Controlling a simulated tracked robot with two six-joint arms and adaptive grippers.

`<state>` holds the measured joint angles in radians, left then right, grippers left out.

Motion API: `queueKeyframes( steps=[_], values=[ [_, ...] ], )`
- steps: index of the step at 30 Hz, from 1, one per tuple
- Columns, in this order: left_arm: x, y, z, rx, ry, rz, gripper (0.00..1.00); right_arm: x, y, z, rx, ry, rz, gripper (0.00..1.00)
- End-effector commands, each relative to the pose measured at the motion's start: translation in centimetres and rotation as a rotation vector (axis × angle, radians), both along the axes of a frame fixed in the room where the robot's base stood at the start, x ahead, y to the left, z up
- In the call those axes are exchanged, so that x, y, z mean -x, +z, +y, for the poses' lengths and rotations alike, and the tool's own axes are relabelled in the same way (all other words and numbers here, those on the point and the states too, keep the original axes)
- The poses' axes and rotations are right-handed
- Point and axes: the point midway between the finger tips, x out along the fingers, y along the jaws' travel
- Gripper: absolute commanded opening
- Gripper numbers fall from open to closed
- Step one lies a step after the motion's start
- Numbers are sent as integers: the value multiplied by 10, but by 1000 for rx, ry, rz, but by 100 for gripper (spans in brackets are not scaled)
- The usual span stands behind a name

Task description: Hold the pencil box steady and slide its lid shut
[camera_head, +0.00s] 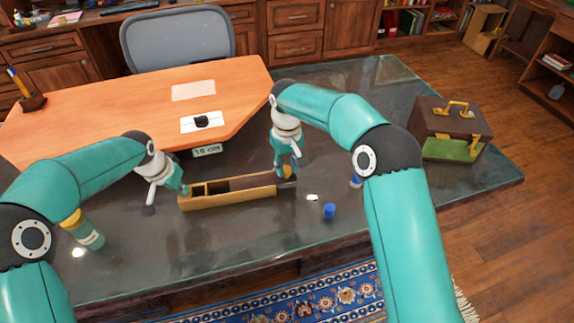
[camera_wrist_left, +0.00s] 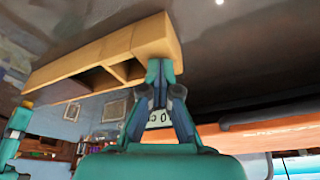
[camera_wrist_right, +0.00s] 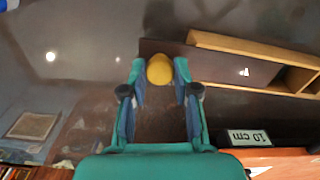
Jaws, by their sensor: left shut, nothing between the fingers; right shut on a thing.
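The pencil box (camera_head: 228,200) is a long light-wood box on the dark table; it also shows in the left wrist view (camera_wrist_left: 100,58) and the right wrist view (camera_wrist_right: 240,48). Its dark brown lid (camera_head: 250,182) covers part of the right side and sticks out past the right end. Compartments at the left are open. My right gripper (camera_head: 286,172) is shut on the lid's yellow knob (camera_wrist_right: 159,69), beyond the box's right end. My left gripper (camera_head: 182,190) is shut and empty, its fingertips (camera_wrist_left: 160,66) at the box's left end, apparently touching it.
A "10 cm" block (camera_head: 207,150) stands behind the box. Blue items (camera_head: 329,210) and a small white piece (camera_head: 312,197) lie to the right. A yellow-capped bottle (camera_head: 86,232) is at the left. A brown case (camera_head: 450,128) stands at the far right.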

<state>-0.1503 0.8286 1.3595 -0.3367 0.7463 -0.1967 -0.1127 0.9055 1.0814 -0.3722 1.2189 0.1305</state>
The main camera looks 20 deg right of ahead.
Motion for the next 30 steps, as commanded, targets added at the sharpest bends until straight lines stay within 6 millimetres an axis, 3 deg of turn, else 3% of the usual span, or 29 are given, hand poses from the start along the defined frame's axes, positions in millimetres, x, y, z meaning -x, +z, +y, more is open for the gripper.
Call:
queueKeyframes(
  steps=[1, 10, 20, 21, 25, 30],
  values=[
    [4, -8, 0, -4, -3, 19, 0, -1, -1, 6, -1, 2, -1, 0],
    [4, -8, -1, -4, -3, 19, 0, -5, -1, 59, -2, 3, -1, 0],
    [4, -8, -1, -2, -3, 18, 0, -5, -1, 65, -5, 0, 0, 0],
    [4, -8, -1, -2, -3, 18, 0, -5, -1, 66, -5, 0, 0, 34],
    [4, -8, -1, -2, -3, 18, 0, -5, -1, 65, -4, 0, -1, 56],
    [4, -8, -1, -2, -3, 18, 0, -5, -1, 64, -2, 0, -1, 56]
  ],
)
